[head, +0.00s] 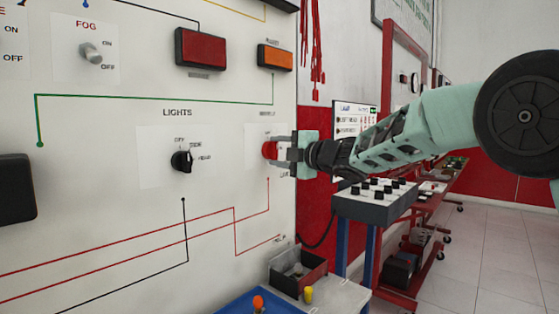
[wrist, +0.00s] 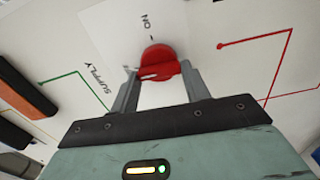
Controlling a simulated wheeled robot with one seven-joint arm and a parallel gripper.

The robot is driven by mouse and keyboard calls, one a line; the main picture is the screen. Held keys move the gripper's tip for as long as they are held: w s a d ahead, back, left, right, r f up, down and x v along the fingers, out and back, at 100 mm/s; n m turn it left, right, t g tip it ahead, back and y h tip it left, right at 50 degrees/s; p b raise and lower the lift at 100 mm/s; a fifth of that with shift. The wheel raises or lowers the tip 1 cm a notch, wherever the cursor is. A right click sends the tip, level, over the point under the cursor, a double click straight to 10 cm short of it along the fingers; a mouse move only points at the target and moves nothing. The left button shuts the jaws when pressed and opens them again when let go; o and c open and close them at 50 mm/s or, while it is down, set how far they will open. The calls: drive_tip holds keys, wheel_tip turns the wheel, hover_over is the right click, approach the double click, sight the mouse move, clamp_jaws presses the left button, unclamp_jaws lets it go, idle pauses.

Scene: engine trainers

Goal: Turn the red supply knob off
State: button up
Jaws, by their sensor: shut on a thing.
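The red supply knob (head: 269,150) sits on a white label plate at the right edge of the white panel. In the wrist view the red knob (wrist: 158,66) is between the two fingers of my gripper (wrist: 160,82), with the words SUPPLY and ON printed beside it. My gripper (head: 281,150) reaches in from the right in the head view and is shut on the knob. Its fingers partly cover the knob and its label in the head view. The OFF mark cannot be read clearly in either view.
The black LIGHTS knob (head: 182,161) is left of my gripper, and the FOG switch (head: 92,53) is at upper left. Red (head: 201,49) and orange (head: 274,56) lamps sit above. A grey control box (head: 375,207) and a small dark bin (head: 297,272) stand below my arm.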

drive_tip(key=shift+n, duration=0.4)
drive_tip(key=o, duration=1)
drive_tip(key=b+v, duration=0.2)
drive_tip(key=v, duration=1.5)
drive_tip(key=shift+s+d+f, duration=0.1)
drive_tip(key=shift+s+d, duration=0.05)
drive_tip(key=shift+s, duration=0.05)
